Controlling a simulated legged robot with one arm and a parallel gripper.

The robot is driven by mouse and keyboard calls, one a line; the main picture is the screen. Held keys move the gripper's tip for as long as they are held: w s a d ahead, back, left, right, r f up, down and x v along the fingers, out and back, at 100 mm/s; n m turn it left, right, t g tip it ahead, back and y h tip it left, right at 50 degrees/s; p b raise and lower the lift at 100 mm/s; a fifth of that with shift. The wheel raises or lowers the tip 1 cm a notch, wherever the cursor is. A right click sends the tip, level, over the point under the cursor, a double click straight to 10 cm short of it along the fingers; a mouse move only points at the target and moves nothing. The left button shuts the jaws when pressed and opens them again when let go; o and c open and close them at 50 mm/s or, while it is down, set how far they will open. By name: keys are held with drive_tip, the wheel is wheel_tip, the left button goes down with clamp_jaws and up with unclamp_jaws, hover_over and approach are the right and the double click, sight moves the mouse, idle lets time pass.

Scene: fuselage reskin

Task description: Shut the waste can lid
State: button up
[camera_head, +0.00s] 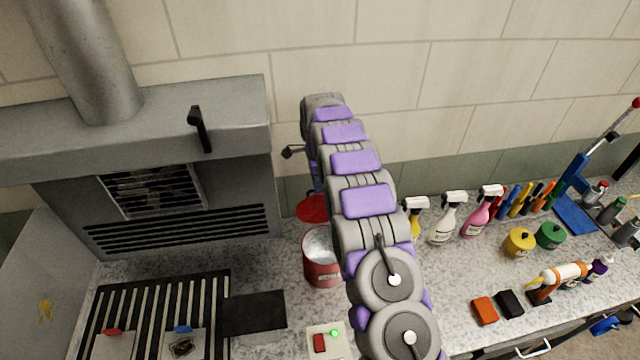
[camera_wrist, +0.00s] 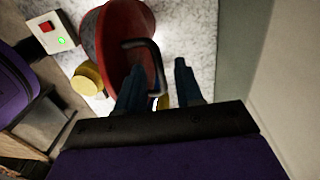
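The red waste can (camera_head: 322,268) stands on the speckled counter, partly covered by my arm in the head view. Its red lid (camera_head: 311,208) is raised at the back of the can, so the pale inside shows. In the wrist view, the red lid (camera_wrist: 105,30) appears tilted, with a dark loop handle (camera_wrist: 157,70) close to the fingers. My gripper (camera_wrist: 159,66) is open, with its two blue-grey fingers apart. The handle overlaps the space by the left finger; I cannot tell whether they touch. In the head view my gripper is mostly hidden behind my arm.
A switch box (camera_head: 327,343) with a green light stands in front of the can. A grey hooded unit (camera_head: 180,190) is at the left. Spray bottles (camera_head: 443,225) and a yellow pot (camera_head: 519,243) stand at the right. The tiled wall (camera_head: 480,100) is close behind.

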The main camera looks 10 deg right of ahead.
drive_tip(key=shift+a, duration=0.5)
drive_tip(key=c, duration=0.6)
drive_tip(key=shift+d, duration=0.2)
clamp_jaws()
drive_tip(key=shift+d, duration=0.15)
